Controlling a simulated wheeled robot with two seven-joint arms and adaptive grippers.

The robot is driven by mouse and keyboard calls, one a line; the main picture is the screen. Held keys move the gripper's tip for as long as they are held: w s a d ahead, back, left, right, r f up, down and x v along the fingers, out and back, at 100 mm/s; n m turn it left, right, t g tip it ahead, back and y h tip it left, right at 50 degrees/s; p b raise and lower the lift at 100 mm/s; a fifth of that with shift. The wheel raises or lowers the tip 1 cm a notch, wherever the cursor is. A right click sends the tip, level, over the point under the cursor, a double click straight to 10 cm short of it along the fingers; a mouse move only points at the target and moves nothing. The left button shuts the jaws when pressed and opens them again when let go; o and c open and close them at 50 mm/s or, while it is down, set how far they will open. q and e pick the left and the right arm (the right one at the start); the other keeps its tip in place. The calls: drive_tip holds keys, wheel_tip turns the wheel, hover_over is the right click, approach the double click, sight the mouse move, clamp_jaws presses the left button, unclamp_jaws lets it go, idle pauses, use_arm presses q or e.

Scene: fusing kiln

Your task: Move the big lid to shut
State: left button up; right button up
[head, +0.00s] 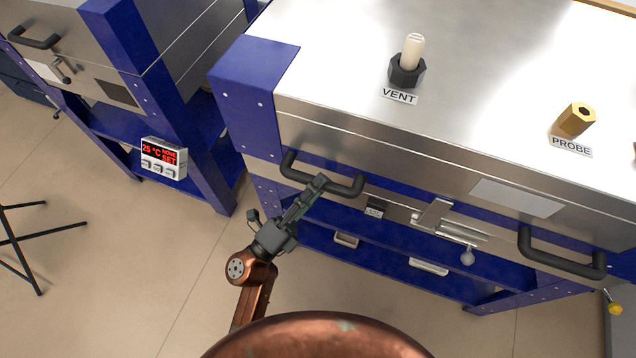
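The big lid (345,70) is the broad steel top of the large kiln, with a blue corner at its left. I cannot tell from this angle whether it is fully down. A black left handle (345,190) and a black right handle (560,258) run along the kiln's front. My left gripper (316,186) is at the left handle, its fingertips overlapping the bar in the picture. The fingers look close together, but I cannot tell whether they are shut on the bar. My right gripper is not in view.
A vent plug (407,65) and a brass probe fitting (577,119) stand on the lid. A latch (435,213) sits on the front. A smaller kiln (120,40) with a red-lit controller (164,157) is at left.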

use_arm(q)
drive_tip(key=shift+r, duration=0.15)
drive_tip(key=shift+a, duration=0.1)
drive_tip(key=v, duration=1.2)
idle(0.5)
